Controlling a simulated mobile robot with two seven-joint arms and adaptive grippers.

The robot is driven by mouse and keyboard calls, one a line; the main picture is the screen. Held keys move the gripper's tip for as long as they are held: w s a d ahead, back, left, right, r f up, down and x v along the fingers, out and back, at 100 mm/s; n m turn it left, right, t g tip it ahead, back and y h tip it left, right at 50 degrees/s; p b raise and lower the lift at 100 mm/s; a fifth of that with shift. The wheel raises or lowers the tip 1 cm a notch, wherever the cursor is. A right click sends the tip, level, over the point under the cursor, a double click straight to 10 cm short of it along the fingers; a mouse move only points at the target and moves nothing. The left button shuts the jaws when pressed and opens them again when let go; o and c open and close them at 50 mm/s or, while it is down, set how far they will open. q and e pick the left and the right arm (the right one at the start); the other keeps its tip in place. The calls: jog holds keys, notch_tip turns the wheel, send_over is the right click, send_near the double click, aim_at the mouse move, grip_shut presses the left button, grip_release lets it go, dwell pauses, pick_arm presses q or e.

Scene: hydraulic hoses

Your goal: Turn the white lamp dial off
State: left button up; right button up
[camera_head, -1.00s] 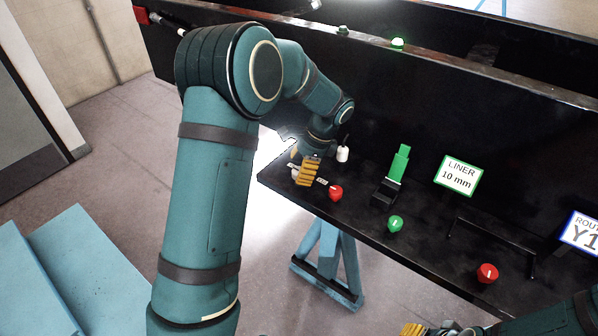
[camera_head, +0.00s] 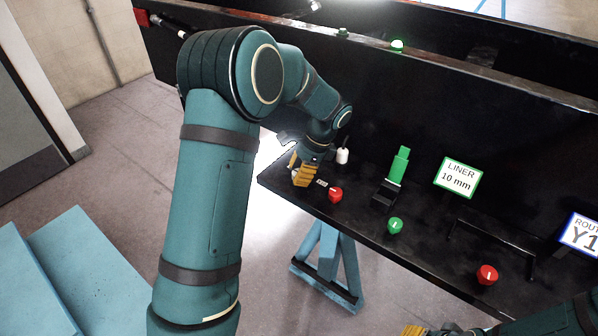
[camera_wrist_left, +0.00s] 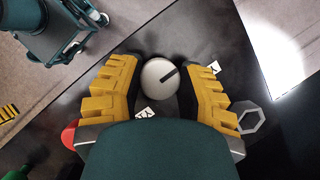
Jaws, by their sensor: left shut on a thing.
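The white lamp dial (camera_wrist_left: 160,78) shows in the left wrist view as a round white knob with a dark pointer mark, on the black panel (camera_wrist_left: 150,38). My left gripper (camera_wrist_left: 160,82) has its yellow fingers on either side of the dial and is shut on it. In the head view my left gripper (camera_head: 304,176) is at the left end of the panel, and its fingers hide most of the dial. My right gripper (camera_head: 414,330) shows only in part at the bottom edge, and its fingers are cut off.
A red knob (camera_head: 335,195) stands just right of my left gripper, with a white post (camera_head: 342,156) behind it. Further right are a green knob (camera_head: 395,225), a green lever (camera_head: 399,164) and another red knob (camera_head: 487,274).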

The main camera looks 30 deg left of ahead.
pick_arm(q)
jog(key=n+g+h+p, duration=0.1)
jog(key=n+p, duration=0.1)
jog(key=n, duration=0.1)
jog(key=shift+a+n, duration=0.1)
jog(key=shift+n, duration=0.3)
jog(key=shift+f+n+g+h+p, duration=0.15)
jog(key=shift+n+h+p, duration=0.35)
jog(key=shift+n, duration=0.65)
jog(key=shift+r+n+g+h+p, duration=0.15)
jog(key=shift+n+h+p, duration=0.35)
jog(key=shift+n, duration=0.65)
jog(key=shift+f, duration=0.1)
jog(key=o, duration=1.2)
jog(key=v, duration=1.2)
